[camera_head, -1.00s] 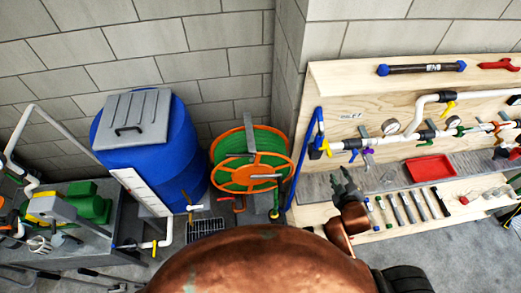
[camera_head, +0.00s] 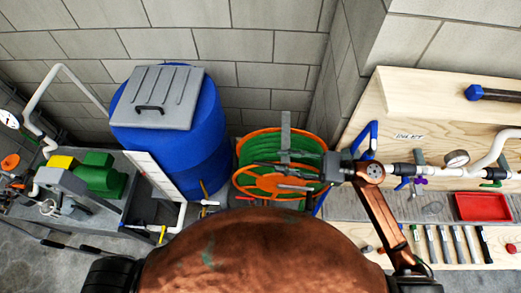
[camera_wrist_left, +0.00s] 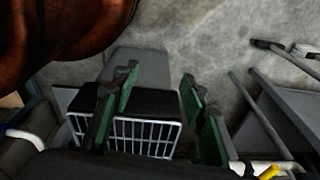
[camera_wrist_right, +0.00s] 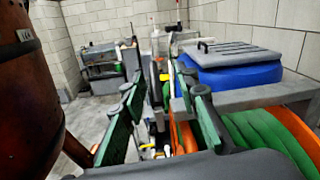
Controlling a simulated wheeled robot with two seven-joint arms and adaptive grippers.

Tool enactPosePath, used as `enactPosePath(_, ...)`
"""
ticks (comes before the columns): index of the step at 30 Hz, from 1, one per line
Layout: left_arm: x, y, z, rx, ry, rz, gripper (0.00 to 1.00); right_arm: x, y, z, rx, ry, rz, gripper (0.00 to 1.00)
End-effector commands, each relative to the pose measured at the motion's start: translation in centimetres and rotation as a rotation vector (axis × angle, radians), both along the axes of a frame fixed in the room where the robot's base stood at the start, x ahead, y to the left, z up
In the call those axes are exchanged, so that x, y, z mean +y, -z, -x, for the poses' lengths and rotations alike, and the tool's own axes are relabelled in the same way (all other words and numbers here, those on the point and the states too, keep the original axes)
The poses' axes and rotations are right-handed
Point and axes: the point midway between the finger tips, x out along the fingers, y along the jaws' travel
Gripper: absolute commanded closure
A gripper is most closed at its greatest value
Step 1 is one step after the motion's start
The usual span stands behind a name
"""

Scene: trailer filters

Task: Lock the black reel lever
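The hose reel (camera_head: 255,187), with orange rims and a green hose (camera_head: 305,144), stands right of the blue barrel. A grey upright bracket (camera_head: 286,130) rises at its front, and a pale-ended crank handle (camera_head: 295,187) shows below. My right gripper (camera_head: 285,167) reaches in from the right across the reel's front. In the right wrist view its green-padded fingers (camera_wrist_right: 155,82) are apart; no grip on anything shows. I cannot make out the black lever, which blends with the dark fingers. My left gripper (camera_wrist_left: 158,88) is open above a wire basket (camera_wrist_left: 140,137); it is hidden in the head view.
The blue barrel (camera_head: 195,150) with a grey lid is left of the reel. A green and yellow pump (camera_head: 97,177) is farther left. A wooden bench at right carries white pipes, a red tray (camera_head: 482,206) and hand tools. My copper-coloured body blocks the lower middle.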

Motion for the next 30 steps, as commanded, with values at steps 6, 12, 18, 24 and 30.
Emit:
enactPosePath(6,0.1,-0.4,3.1,0.037,-0.008,-0.002,0.6,1.7,0.8,0.8,-0.038,-0.046,0.036,0.72)
enactPosePath(12,0.3,-1.8,6.2,0.075,-0.016,-0.004,0.6,4.9,0.5,0.6,-0.037,-0.045,0.032,0.72)
enactPosePath(18,0.4,-2.9,5.2,0.062,-0.013,-0.005,0.6,7.3,0.7,0.5,-0.036,-0.042,0.033,0.72)
enactPosePath(24,0.3,-3.2,2.3,0.024,-0.007,-0.002,0.6,7.9,0.9,0.4,-0.036,-0.041,0.035,0.72)
enactPosePath(30,0.3,-3.2,2.5,0.028,-0.007,-0.003,0.6,7.9,0.9,0.4,-0.036,-0.04,0.033,0.72)
